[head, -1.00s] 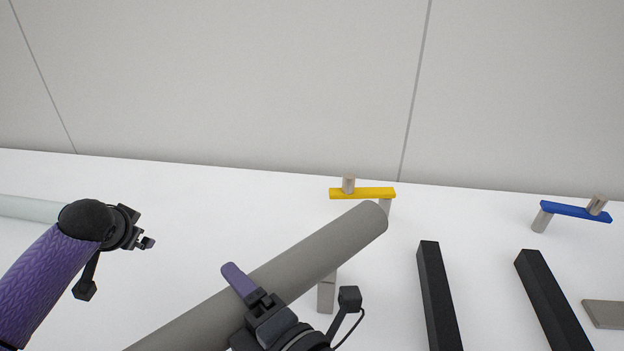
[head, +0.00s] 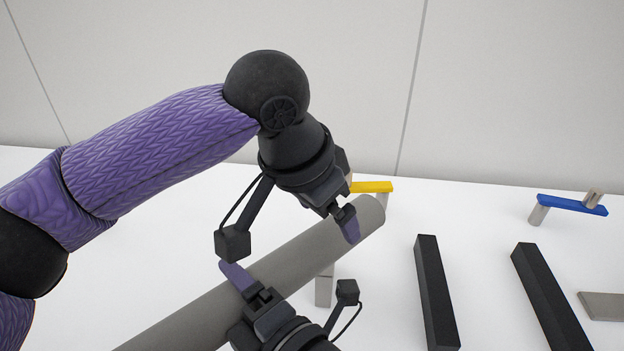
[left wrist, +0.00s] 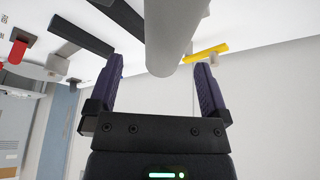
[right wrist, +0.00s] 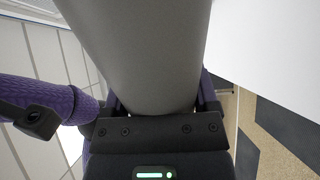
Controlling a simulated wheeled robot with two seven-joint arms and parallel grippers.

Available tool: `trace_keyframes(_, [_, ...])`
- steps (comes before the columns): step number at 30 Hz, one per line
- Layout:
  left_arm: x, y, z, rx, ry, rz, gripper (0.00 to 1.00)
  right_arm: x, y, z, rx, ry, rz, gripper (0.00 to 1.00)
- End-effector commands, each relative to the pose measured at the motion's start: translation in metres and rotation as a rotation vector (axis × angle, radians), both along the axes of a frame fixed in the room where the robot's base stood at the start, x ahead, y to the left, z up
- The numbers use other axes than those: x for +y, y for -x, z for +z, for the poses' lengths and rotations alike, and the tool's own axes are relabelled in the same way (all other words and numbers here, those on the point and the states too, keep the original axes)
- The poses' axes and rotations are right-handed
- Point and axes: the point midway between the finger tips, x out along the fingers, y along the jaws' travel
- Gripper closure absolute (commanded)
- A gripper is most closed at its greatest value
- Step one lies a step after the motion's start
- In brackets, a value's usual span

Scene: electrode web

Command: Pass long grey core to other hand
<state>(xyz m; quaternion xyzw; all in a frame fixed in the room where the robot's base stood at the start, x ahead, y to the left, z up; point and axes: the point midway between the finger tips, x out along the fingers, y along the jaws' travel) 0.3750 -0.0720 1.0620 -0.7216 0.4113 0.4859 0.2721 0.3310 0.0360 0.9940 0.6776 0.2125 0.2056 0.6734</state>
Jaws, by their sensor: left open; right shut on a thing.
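The long grey core (head: 190,318) is a thick grey cylinder held above the table, slanting up to the right in the head view. My right gripper (head: 240,285) is shut on it around its middle; the right wrist view shows the core (right wrist: 140,50) filling the space between the fingers. My left gripper (head: 345,215) is open near the core's upper right end. In the left wrist view the core's end (left wrist: 172,45) lies between and beyond the two spread purple fingers (left wrist: 160,85); I cannot tell whether they touch it.
A yellow bar (head: 373,187) on grey posts stands behind the core's end. A blue bar (head: 572,204) on posts stands at the right. Two black bars, one left (head: 436,290) and one right (head: 550,295), and a grey block (head: 602,306) occupy the table's right side.

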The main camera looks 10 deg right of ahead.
Motion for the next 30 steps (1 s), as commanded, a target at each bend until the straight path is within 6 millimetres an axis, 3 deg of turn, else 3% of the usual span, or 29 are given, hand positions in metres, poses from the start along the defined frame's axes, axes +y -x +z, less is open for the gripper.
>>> trace_keyframes(3, [-0.009, -0.005, -0.026, 0.003, -0.001, -0.001, 0.00, 0.000, 0.000, 0.000, -0.001, -0.001, 0.000, 1.00])
trace_keyframes(7, [-0.016, -0.010, -0.045, 0.003, 0.002, 0.002, 0.00, 0.000, 0.000, 0.001, -0.002, 0.000, 0.000, 1.00])
trace_keyframes(18, [-0.019, -0.012, -0.054, -0.001, 0.003, 0.002, 0.00, 0.000, 0.000, 0.001, -0.002, 0.000, 0.000, 1.00])
trace_keyframes(30, [-0.019, -0.011, -0.054, 0.001, 0.003, 0.000, 0.85, 0.000, 0.000, 0.001, -0.002, 0.000, 0.000, 1.00])
